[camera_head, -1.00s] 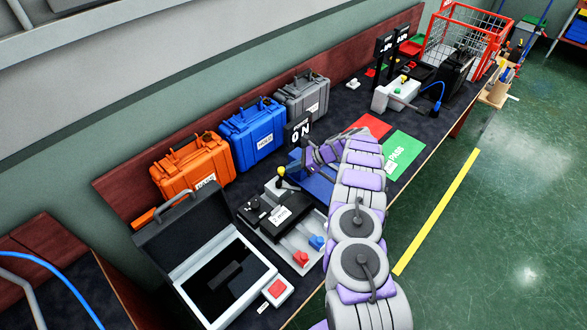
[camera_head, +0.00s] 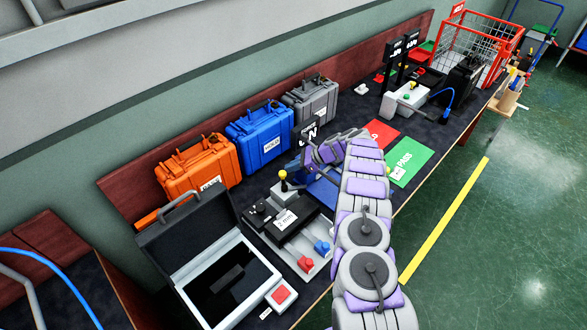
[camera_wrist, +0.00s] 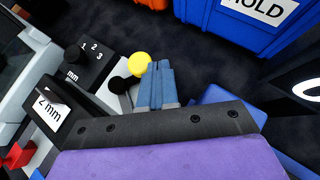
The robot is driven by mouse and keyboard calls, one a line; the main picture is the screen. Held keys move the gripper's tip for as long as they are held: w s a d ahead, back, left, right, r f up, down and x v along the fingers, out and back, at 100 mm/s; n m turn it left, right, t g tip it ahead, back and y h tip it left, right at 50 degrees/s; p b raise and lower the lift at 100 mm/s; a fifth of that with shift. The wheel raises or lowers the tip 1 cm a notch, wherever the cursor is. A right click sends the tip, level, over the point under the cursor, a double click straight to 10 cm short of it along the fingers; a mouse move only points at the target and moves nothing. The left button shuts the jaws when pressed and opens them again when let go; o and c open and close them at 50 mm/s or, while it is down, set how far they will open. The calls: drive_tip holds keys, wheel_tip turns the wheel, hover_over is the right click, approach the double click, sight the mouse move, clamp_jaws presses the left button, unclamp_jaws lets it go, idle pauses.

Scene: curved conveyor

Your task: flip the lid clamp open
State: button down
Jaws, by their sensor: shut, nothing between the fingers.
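A yellow ball knob (camera_head: 283,174) tops an upright lever at the back of the black-and-grey unit (camera_head: 318,262). It also shows in the wrist view (camera_wrist: 138,63), with a black round part (camera_wrist: 119,84) beside it. I cannot tell for certain that this lever is the lid clamp. My wrist hides part of the area in the head view.
A black 1-2-3 selector (camera_wrist: 88,62) sits left of the knob. Red (camera_head: 306,263) and blue (camera_head: 322,247) parts are at the unit's front. An open black case (camera_head: 190,235) stands left; a blue HOLD case (camera_head: 259,135) stands behind. Dark bench surface is clear between.

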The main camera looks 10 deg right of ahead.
idle(0.6)
drive_tip(key=p+v, duration=0.2)
drive_tip(key=v, duration=1.5)
drive_tip(key=shift+d, duration=0.2)
